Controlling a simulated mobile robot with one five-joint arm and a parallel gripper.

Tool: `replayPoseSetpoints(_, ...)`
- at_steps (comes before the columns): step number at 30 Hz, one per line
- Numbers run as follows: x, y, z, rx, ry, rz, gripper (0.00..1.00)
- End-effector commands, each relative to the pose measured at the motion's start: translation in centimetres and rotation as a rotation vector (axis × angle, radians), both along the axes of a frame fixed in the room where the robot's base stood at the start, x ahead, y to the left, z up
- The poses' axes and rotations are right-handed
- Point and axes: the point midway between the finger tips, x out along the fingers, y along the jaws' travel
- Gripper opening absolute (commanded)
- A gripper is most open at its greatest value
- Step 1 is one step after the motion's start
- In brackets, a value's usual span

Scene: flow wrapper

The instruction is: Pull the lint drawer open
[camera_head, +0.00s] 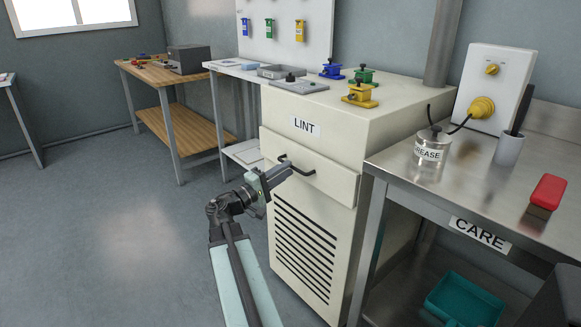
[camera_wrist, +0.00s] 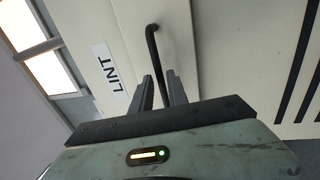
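The lint drawer (camera_head: 325,180) is a cream front in the upper part of a cream cabinet, under a white LINT label (camera_head: 305,126). Its black bar handle (camera_head: 301,171) also shows in the wrist view (camera_wrist: 152,42), beside the LINT label. My gripper (camera_head: 282,172) is at the left part of the handle in the head view. In the wrist view, its two dark fingers (camera_wrist: 160,76) stand on either side of the handle bar, with small gaps showing, so it looks open around the bar. The drawer front stands slightly proud of the cabinet; I cannot tell whether it is shut.
Slatted vents (camera_head: 304,248) are below the drawer. Blue, green and yellow clamp-like parts (camera_head: 360,95) stand on the cabinet top. A steel CARE bench (camera_head: 480,190) with a grease jar (camera_head: 430,148) and a red brush (camera_head: 547,192) is at right. The floor at left is clear.

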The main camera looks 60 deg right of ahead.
Motion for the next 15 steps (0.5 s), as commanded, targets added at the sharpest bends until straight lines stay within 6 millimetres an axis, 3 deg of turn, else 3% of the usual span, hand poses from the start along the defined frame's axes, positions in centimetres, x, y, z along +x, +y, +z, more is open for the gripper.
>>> replayPoseSetpoints(6, -0.8, -2.5, 0.6, 0.000, 0.000, 0.000, 0.20)
replayPoseSetpoints(14, -0.9, -2.7, 0.5, 0.001, 0.000, 0.000, 0.20)
replayPoseSetpoints(15, -0.9, -2.7, 0.5, 0.001, 0.000, 0.000, 0.14)
